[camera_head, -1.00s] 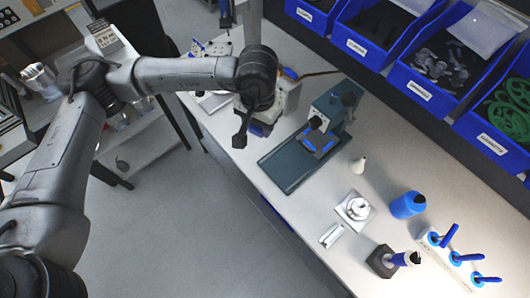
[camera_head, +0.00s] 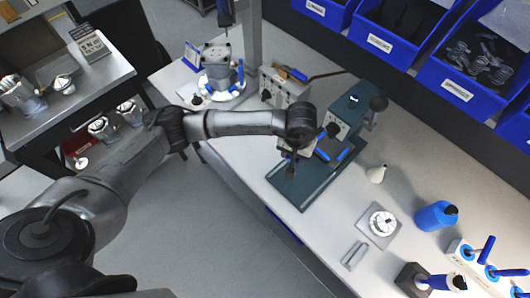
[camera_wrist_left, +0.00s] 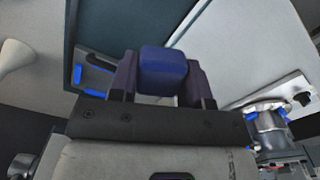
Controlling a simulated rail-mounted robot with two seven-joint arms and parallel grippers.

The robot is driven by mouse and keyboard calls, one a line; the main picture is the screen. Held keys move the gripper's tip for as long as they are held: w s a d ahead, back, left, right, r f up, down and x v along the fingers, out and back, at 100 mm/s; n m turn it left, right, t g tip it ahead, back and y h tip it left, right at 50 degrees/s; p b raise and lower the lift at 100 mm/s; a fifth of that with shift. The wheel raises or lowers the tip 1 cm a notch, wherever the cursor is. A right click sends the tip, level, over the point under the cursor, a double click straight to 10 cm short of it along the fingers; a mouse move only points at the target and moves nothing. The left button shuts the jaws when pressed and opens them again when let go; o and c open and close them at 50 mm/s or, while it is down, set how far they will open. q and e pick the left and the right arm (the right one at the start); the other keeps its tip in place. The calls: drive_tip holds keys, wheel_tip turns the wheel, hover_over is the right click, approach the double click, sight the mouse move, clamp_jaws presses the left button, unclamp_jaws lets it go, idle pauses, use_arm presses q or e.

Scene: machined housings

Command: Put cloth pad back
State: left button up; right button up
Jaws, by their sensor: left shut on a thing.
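My left gripper (camera_wrist_left: 165,85) is shut on a small blue block with rounded edges (camera_wrist_left: 163,68), which looks like the cloth pad. In the head view my left gripper (camera_head: 289,168) hangs over the near left part of the teal fixture's base plate (camera_head: 300,192); the pad is too small to make out there. The teal fixture (camera_head: 345,112) stands at the back of that plate, with blue-handled parts at its front. Whether the pad touches anything below it cannot be told. My right gripper is not in view.
Right of the fixture are a white cone-tipped bottle (camera_head: 376,174), a square plate with a round part (camera_head: 383,223), a metal bar (camera_head: 353,255), a blue bottle (camera_head: 436,216) and a tool rack (camera_head: 485,270). Blue bins (camera_head: 460,75) line the back. A grey housing (camera_head: 218,70) stands at upper left.

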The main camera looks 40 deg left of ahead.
use_arm(q)
hover_over(262, 158)
wheel_tip(262, 158, down, 7)
drive_tip(key=shift+r+p, duration=0.15)
drive_tip(key=shift+p, duration=0.3)
drive_tip(key=shift+f, duration=2)
drive_tip(key=shift+f, duration=0.15)
drive_tip(key=o, duration=1)
drive_tip(key=shift+o, duration=0.2)
wheel_tip(262, 158, up, 12)
